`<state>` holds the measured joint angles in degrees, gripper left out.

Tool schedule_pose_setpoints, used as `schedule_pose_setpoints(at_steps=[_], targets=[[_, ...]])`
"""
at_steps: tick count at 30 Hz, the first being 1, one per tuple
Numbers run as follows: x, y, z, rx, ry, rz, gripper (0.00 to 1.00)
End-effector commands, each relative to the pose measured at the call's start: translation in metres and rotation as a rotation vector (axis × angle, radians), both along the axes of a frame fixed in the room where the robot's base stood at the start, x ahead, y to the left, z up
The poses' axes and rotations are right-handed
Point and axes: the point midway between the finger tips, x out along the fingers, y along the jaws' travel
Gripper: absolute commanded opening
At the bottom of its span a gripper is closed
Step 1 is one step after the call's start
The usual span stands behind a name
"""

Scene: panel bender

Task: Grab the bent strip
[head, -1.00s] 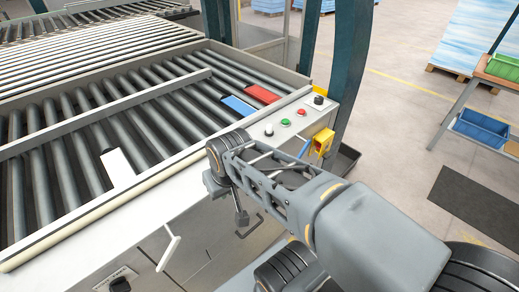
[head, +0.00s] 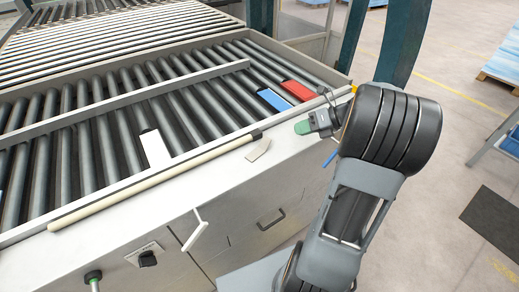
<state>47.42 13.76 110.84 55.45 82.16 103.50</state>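Three flat strips lie on the dark rollers: a white strip (head: 155,149) at the middle left, a blue strip (head: 273,99) and a red strip (head: 297,91) side by side at the right end. Each seems to have a dark end. A small beige piece (head: 258,150) lies on the front ledge. I cannot tell from here which of these is bent. My gripper (head: 312,125) is over the right end of the ledge, right of the beige piece and below the red strip, apart from both. Its green tip points left. Whether its fingers are open does not show.
A raised rail (head: 125,97) crosses the rollers. A long beige bar (head: 150,182) runs along the front edge. A white lever (head: 195,232) sticks out of the cabinet front. A dark green post (head: 402,40) stands behind my arm. Open floor lies right.

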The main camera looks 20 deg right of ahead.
Motion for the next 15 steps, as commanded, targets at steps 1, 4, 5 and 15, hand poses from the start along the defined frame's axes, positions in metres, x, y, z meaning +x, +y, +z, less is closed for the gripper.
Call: schedule_pose_setpoints(at_steps=[1,4,5,15], targets=[[0.004,0.008,-0.006,0.006,0.005,0.002,0.12],[0.013,0.021,-0.016,0.004,0.004,0.002,0.12],[0.015,0.025,-0.019,0.004,0.005,0.003,0.12],[0.029,0.046,-0.035,0.000,0.002,0.001,0.12]])
